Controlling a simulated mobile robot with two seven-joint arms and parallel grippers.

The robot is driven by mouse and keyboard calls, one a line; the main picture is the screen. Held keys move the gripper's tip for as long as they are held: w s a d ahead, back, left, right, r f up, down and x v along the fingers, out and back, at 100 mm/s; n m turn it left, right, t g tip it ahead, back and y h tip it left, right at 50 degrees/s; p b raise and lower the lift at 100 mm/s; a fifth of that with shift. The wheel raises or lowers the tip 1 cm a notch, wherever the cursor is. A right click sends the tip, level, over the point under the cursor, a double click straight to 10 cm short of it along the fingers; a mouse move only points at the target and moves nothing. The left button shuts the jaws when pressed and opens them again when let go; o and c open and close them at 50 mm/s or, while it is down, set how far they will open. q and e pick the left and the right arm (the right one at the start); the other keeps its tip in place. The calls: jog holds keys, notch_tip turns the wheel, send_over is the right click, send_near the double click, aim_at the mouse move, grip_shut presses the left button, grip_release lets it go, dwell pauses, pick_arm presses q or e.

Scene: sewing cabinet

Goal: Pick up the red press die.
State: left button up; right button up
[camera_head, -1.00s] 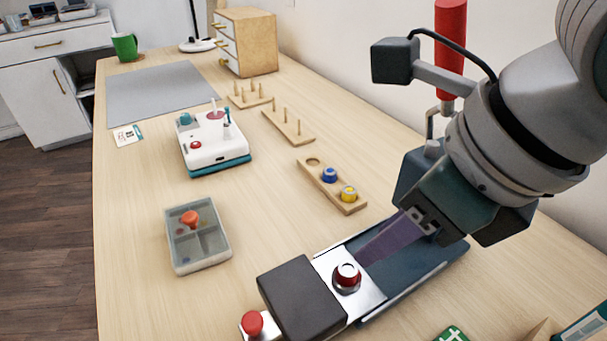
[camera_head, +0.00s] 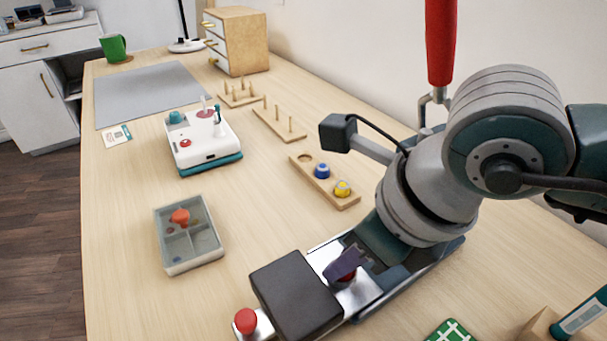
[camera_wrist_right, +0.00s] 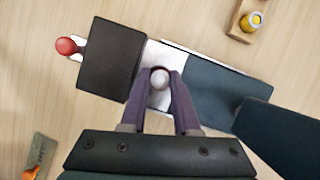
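The red press die (camera_head: 349,279) sits on the bare metal plate of the press (camera_head: 296,297), mostly hidden behind my right gripper's fingers in the head view. In the right wrist view its round pale top (camera_wrist_right: 160,77) shows between the fingertips. My right gripper (camera_head: 345,265) points down over the die, its purple fingers apart, one on each side of it. The gripper also shows in the right wrist view (camera_wrist_right: 161,84). I cannot tell whether the fingers touch the die. My left gripper is not in view.
A wooden rack (camera_head: 305,172) holds a blue die (camera_head: 322,171) and a yellow die (camera_head: 342,188), with one empty hole. A divided grey box (camera_head: 188,246) lies left. A red knob (camera_head: 246,320) is at the press's end. A red handle (camera_head: 440,40) stands behind my right arm.

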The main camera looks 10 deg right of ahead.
grip_shut()
